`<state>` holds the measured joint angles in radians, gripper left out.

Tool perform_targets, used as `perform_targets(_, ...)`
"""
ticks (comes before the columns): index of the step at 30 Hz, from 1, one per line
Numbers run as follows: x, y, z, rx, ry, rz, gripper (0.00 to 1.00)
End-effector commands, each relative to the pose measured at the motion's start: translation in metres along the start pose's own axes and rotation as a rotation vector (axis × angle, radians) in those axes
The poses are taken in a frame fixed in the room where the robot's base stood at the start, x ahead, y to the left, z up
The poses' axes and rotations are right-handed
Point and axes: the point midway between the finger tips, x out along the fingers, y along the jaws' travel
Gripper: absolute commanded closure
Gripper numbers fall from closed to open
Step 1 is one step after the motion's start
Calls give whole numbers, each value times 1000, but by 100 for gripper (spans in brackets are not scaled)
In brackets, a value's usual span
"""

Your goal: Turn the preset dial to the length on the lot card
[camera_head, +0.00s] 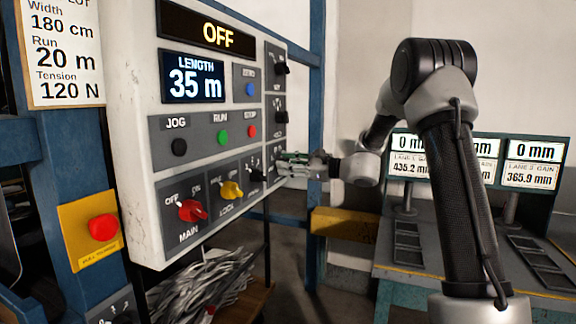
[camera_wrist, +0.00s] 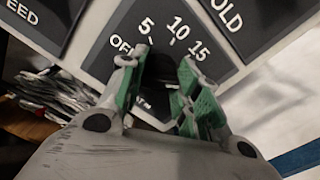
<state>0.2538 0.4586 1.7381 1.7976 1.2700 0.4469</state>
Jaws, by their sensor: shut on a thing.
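The lot card (camera_head: 62,55) hangs at the upper left in the head view and reads width 180 cm, run 20 m, tension 120 N. The length display (camera_head: 193,82) reads 35 m. My gripper (camera_head: 290,163) is at the lower right edge of the panel. In the wrist view its green-padded fingers (camera_wrist: 163,62) are shut on a dark dial (camera_wrist: 158,78). The scale around this dial shows OFF, 5, 10 and 15. The dial's name is mostly hidden by the fingers, and I cannot tell its pointer setting.
The white panel (camera_head: 130,130) also holds a red main switch (camera_head: 192,211), a yellow switch (camera_head: 231,191), push buttons and several black knobs. A red stop button (camera_head: 103,227) sits at the left. A bench with gain displays (camera_head: 530,163) stands at the right.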

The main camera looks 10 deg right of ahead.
Motion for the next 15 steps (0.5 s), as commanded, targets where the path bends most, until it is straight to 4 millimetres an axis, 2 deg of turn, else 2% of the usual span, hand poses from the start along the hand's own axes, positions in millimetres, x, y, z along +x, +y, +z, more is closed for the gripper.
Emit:
perform_targets(6,-1,0,-1,82,3,0,91)
perform_targets(15,-1,1,-2,117,3,0,91)
